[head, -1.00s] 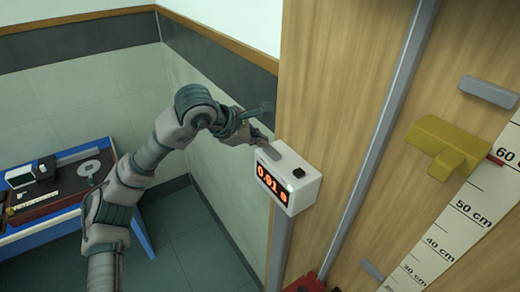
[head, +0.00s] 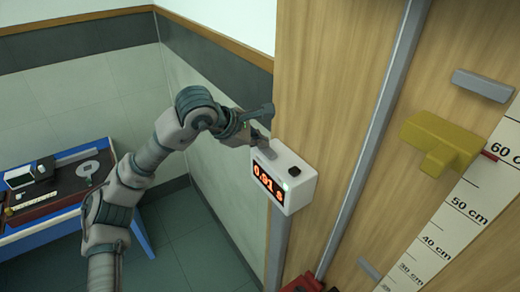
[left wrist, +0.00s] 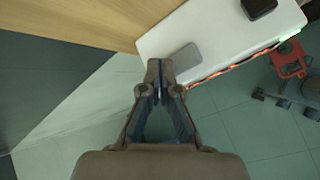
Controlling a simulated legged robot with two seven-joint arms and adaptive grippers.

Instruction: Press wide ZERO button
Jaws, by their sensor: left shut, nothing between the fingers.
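The white timer box (head: 283,176) is mounted on the edge of the wooden panel, with an orange lit display on its front. On its top are a wide grey button (head: 266,150) and a small black square button (head: 295,170). The wide grey button (left wrist: 187,57) and the black button (left wrist: 260,7) also show in the left wrist view. My left gripper (head: 259,138) is shut and empty, its tips at the near end of the grey button. In the left wrist view its fingertips (left wrist: 160,66) appear beside the button; contact cannot be told. My right gripper is not in view.
The tall wooden panel (head: 335,90) carries a grey rail (head: 374,140), a yellow block (head: 440,143) and a centimetre scale (head: 470,205). A blue-edged bench (head: 50,232) with instruments stands at the left. The floor between is clear.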

